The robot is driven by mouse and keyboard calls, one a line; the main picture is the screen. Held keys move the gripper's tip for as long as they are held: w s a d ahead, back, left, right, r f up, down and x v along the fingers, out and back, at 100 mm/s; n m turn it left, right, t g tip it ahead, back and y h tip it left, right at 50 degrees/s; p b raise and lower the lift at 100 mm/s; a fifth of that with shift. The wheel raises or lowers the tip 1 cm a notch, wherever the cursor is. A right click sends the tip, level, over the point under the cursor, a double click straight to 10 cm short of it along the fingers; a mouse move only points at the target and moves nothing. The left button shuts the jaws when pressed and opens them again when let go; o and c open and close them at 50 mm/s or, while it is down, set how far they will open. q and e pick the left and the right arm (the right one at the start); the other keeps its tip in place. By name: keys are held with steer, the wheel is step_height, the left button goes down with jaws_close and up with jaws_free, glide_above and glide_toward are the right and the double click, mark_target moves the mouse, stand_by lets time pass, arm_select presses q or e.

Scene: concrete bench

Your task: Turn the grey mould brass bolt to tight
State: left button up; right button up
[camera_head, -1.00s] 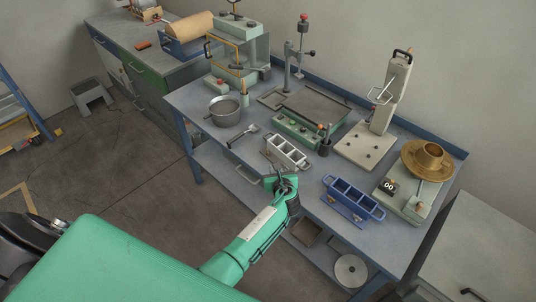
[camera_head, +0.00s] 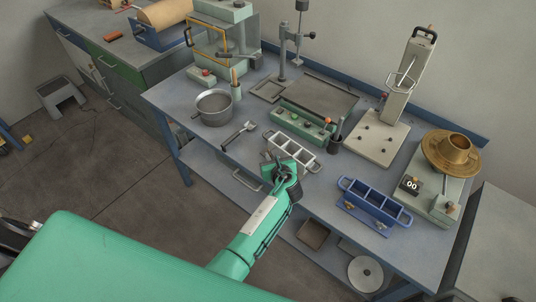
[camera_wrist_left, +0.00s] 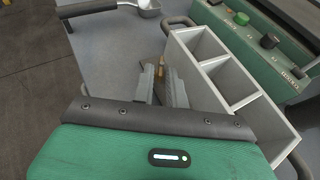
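The grey mould (camera_head: 311,163), a light grey three-compartment block with end handles, stands near the bench's front edge; it also shows in the left wrist view (camera_wrist_left: 213,63). My left gripper (camera_head: 273,163) is at the mould's near side, beside its left part. In the left wrist view my left gripper (camera_wrist_left: 161,82) has its two fingers apart, pointing at the mould's side wall. A small brass bolt (camera_wrist_left: 161,66) shows just beyond and between the fingertips; contact is not clear. In the head view the gripper hides the bolt. My right gripper is not in view.
A blue mould (camera_head: 372,204) stands to the right. A scoop (camera_head: 238,134) and a metal pot (camera_head: 214,108) lie to the left. A green control box (camera_head: 300,124) is close behind the grey mould. The bench surface between the moulds is clear.

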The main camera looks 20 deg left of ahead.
arm_select(q)
steer(key=shift+r, duration=0.1)
jaws_close()
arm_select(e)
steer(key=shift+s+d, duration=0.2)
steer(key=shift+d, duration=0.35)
